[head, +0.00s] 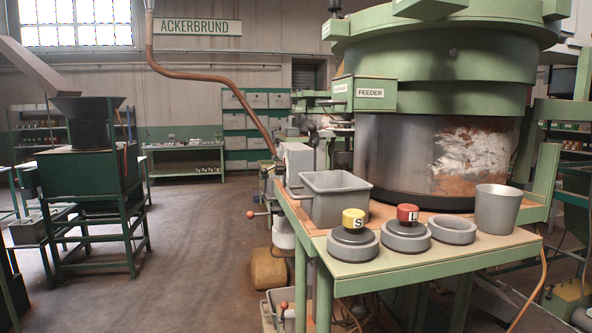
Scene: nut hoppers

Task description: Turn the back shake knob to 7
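I cannot make out a numbered shake knob anywhere in the head view. The large green machine (440,65) with a "FEEDER" sign (371,92) stands at the right, with a steel drum (400,150) below its green top. No dial or number scale is readable on it. On the green table in front are a round grey piece with a yellow "S" top (353,219) and one with a red "L" top (407,213). Neither of my grippers is in view.
A grey bin (335,203), a grey ring (453,230) and a grey cup (497,210) also stand on the green table (420,261). A dark hopper on a green stand (90,170) is at the left. The floor (200,225) between them is open.

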